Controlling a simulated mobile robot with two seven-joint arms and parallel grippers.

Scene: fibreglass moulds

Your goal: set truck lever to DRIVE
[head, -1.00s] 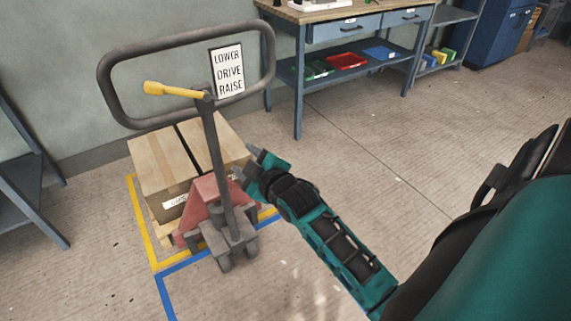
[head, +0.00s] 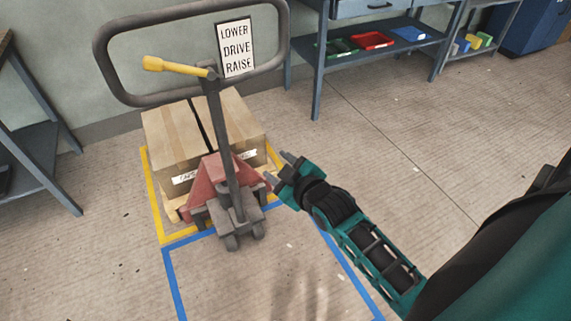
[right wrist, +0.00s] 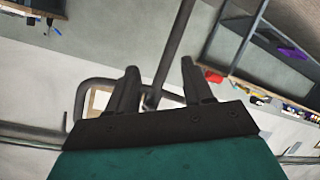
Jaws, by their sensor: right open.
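The pallet truck's yellow lever (head: 176,66) sticks out to the left from the top of the grey handle post (head: 224,140), inside the looped handle (head: 118,98). It points left and slightly up. A sign (head: 236,48) reading LOWER, DRIVE, RAISE hangs at the right of the loop, level with the lever. My right gripper (head: 278,168) is open and empty, right of the post and well below the lever. In the right wrist view the open fingers (right wrist: 160,90) frame part of the handle loop (right wrist: 90,90). My left gripper is not in view.
A cardboard box (head: 176,140) on a pallet sits on the red truck forks (head: 212,180). Yellow and blue tape (head: 176,285) marks the floor. A workbench with bins (head: 372,40) stands behind at right, a shelf (head: 40,150) at left. Open floor lies at right.

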